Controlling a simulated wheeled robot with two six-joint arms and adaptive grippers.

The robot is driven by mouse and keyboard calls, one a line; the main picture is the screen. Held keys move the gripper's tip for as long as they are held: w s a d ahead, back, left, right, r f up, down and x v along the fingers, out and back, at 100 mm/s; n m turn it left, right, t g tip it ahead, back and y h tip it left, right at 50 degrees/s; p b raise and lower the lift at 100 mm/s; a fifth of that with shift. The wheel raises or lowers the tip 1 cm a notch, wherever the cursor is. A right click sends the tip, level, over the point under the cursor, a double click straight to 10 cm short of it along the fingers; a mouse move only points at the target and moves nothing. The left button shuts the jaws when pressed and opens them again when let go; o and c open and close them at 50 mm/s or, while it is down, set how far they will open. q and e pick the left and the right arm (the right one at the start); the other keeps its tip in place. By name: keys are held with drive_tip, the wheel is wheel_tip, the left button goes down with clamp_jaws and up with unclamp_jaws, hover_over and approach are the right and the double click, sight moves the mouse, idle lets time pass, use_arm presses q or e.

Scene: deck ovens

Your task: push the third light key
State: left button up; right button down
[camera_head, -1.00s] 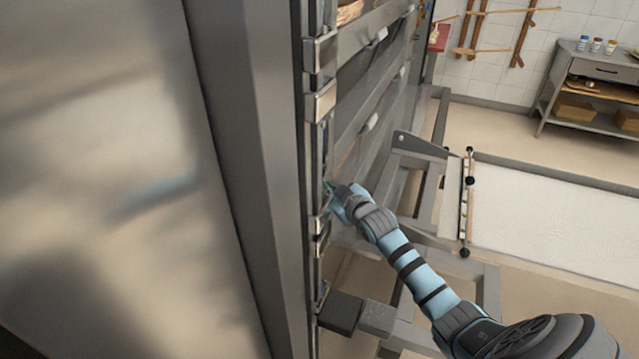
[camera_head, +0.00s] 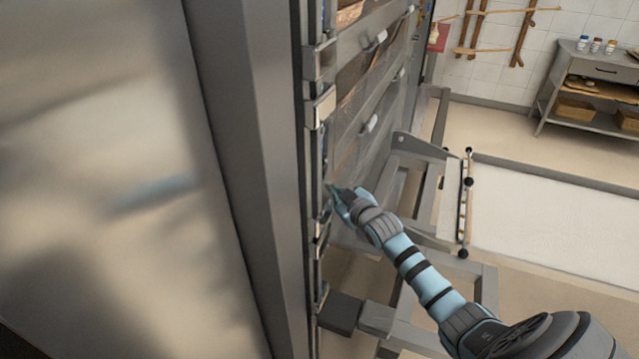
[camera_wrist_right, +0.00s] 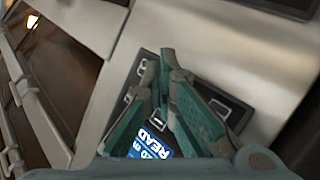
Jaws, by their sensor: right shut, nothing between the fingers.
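A dark control panel (camera_wrist_right: 180,83) on the oven front lies under my right gripper in the right wrist view. It has a blue display (camera_wrist_right: 150,144) with white letters and several keys outlined in white, one of them at the left (camera_wrist_right: 131,93). I cannot tell which is the third light key. My right gripper (camera_wrist_right: 168,58) is shut and empty, its fingertips over the panel and hiding part of it. I cannot tell whether they touch it. In the head view my right gripper (camera_head: 332,189) is at the oven's front edge. My left gripper is out of view.
The oven's steel side (camera_head: 110,180) fills the left of the head view. Oven doors with handles (camera_head: 369,123) stand beyond my gripper, and a grey metal frame (camera_head: 425,150) is right of them. A work table (camera_head: 590,75) stands at the far right.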

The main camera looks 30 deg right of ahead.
drive_tip(key=shift+s, duration=0.1)
drive_tip(key=s+d+p, duration=0.1)
drive_tip(key=s, duration=0.1)
drive_tip(key=s+d+p, duration=0.2)
drive_tip(key=shift+s+d, duration=0.2)
drive_tip(key=shift+s, duration=0.2)
drive_tip(key=shift+f, duration=0.1)
